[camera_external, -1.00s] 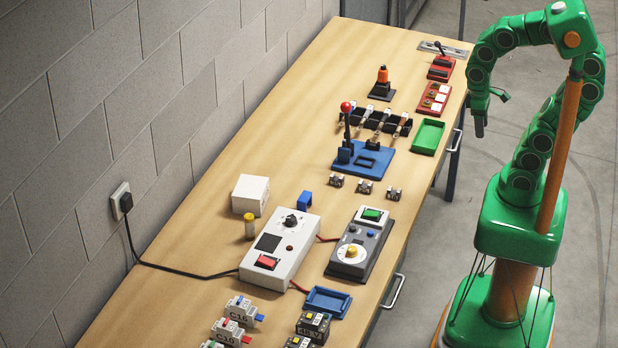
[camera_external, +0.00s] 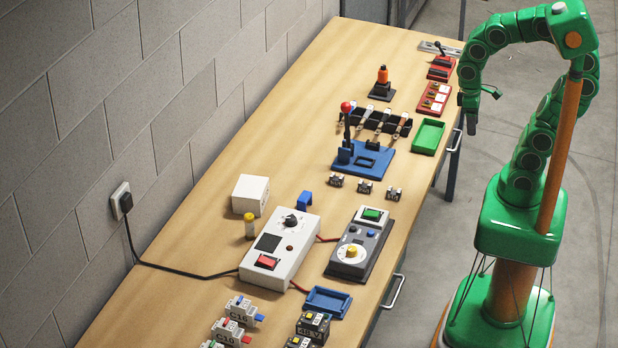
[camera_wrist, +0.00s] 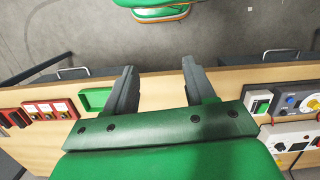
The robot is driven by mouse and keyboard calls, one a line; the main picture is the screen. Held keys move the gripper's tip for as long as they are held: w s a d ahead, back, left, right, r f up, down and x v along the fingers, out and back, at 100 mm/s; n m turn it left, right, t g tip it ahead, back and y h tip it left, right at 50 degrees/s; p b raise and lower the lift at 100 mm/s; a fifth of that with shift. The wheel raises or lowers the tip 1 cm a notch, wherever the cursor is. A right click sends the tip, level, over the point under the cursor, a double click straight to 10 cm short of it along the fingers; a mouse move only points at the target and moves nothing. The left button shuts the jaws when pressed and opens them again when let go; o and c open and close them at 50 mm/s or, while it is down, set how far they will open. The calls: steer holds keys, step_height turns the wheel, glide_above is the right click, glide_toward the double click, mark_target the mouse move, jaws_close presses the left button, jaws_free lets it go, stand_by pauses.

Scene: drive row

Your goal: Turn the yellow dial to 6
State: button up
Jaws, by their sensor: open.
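The yellow dial (camera_external: 352,251) sits on a white round scale on a dark grey box (camera_external: 372,262) near the front edge of the table. My gripper (camera_external: 470,128) hangs just off the table's right edge, beside the green tray, well away from the dial. In the wrist view my gripper (camera_wrist: 160,80) is open, with nothing between its fingers.
A white box (camera_external: 281,250) with a black knob and red switch stands left of the grey box. A blue tray (camera_external: 327,301) lies in front. A blue lever base (camera_external: 363,160) with a red-balled stick and a green tray (camera_external: 428,137) stand farther back.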

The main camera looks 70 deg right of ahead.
steer(key=w+a+r+n, duration=0.1)
steer(key=w+a+n, duration=0.3)
steer(key=w+a, duration=0.6)
steer(key=n+t, duration=0.2)
steer(key=n, duration=0.9)
glide_above(352, 248)
step_height(352, 248, down, 10)
steer(key=shift+s+d+r, duration=0.1)
steer(key=shift+s+r, duration=0.05)
steer(key=shift+r, duration=0.1)
steer(key=shift+f, duration=0.2)
step_height(352, 248, down, 8)
steer(key=shift+r, duration=0.25)
